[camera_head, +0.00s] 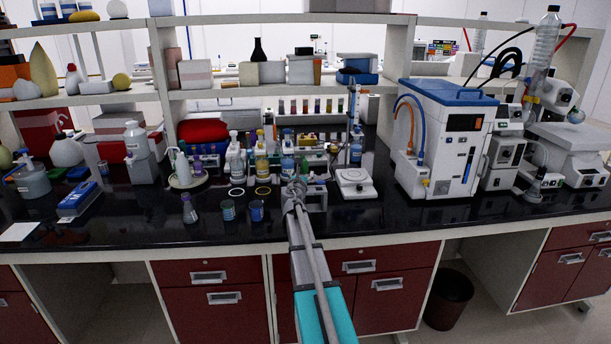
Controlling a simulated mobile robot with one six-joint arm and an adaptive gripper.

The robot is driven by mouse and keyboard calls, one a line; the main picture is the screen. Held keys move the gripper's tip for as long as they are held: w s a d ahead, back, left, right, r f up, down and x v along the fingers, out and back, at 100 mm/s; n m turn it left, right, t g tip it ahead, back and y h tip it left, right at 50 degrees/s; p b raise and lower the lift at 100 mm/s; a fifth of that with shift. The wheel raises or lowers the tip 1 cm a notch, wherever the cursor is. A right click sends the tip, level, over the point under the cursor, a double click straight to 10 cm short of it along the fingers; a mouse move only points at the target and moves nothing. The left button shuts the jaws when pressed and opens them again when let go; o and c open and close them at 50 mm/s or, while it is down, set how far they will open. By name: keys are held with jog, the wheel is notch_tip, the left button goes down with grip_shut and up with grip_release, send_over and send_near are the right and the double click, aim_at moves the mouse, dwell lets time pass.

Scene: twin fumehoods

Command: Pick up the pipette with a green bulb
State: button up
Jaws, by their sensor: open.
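My arm reaches forward from the bottom middle over the bench edge. My gripper (298,188) is at its far end, above the front-middle of the black bench top, open with nothing seen between its fingers. A small green shape (304,169) shows just beyond my gripper, among the bottles. It is too small to tell whether it is the green bulb of the pipette. The pipette's stem cannot be made out, and my gripper and arm hide part of that area.
Bottles with yellow (262,167) and blue (287,167) contents stand close behind my gripper. Two small beakers (256,211) and a flask (189,210) are to the left. A white flat-topped device (354,183) is to the right, beside a large blue-and-white machine (446,137). Bare bench lies along the front edge.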

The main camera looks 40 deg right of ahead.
aim_at(304, 169)
jog(key=shift+x, duration=2.6)
jog(key=c, duration=0.9)
